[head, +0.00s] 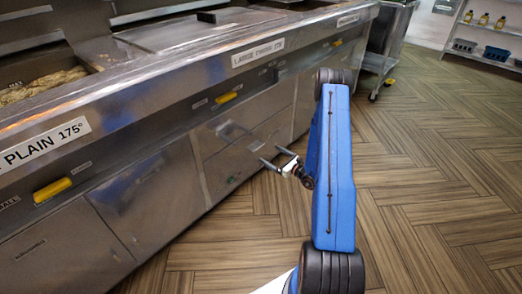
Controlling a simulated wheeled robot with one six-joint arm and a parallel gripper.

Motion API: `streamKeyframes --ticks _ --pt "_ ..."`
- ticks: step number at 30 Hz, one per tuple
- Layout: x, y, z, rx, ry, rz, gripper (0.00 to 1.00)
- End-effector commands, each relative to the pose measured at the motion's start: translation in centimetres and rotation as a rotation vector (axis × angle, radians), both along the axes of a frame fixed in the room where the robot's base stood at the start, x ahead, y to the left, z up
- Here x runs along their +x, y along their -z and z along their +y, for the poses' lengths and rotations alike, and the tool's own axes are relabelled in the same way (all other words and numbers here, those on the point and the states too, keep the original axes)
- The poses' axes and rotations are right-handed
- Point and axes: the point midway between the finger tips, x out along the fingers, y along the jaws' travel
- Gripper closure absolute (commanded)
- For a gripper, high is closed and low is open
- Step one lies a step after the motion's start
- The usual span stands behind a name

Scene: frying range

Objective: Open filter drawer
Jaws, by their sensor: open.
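The steel fryer range front has drawer-like panels below its yellow-handled strip. The middle panel (225,160), with a slim dark bar handle near its upper edge, looks like the filter drawer, but I cannot read a label on it. It looks shut, flush with the front. My gripper (271,156) is open and empty, its two fingers pointing left toward this panel. It overlaps the panel in the picture, and I cannot tell the gap to it. My blue arm stands to the right of the gripper.
A yellow handle (53,190) sits at left and another yellow handle (228,97) above the middle panel. The wooden floor (420,190) is clear at right. A wheeled steel cart (385,45) stands behind.

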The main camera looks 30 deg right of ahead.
Motion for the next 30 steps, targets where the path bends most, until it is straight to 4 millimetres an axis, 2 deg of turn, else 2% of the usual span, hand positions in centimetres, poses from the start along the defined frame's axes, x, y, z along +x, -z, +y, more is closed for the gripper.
streamKeyframes --ticks 6,12,18,27,30 --pt "3.7 0.0 1.4 -0.001 -0.002 -0.001 0.03" --pt "6.1 0.0 2.3 -0.001 -0.002 -0.001 0.03" --pt "7.2 0.0 2.6 0.001 0.0 -0.001 0.03" --pt "7.3 0.0 2.7 0.001 0.0 0.0 0.03" --pt "7.3 0.0 2.7 0.001 0.0 0.0 0.27"
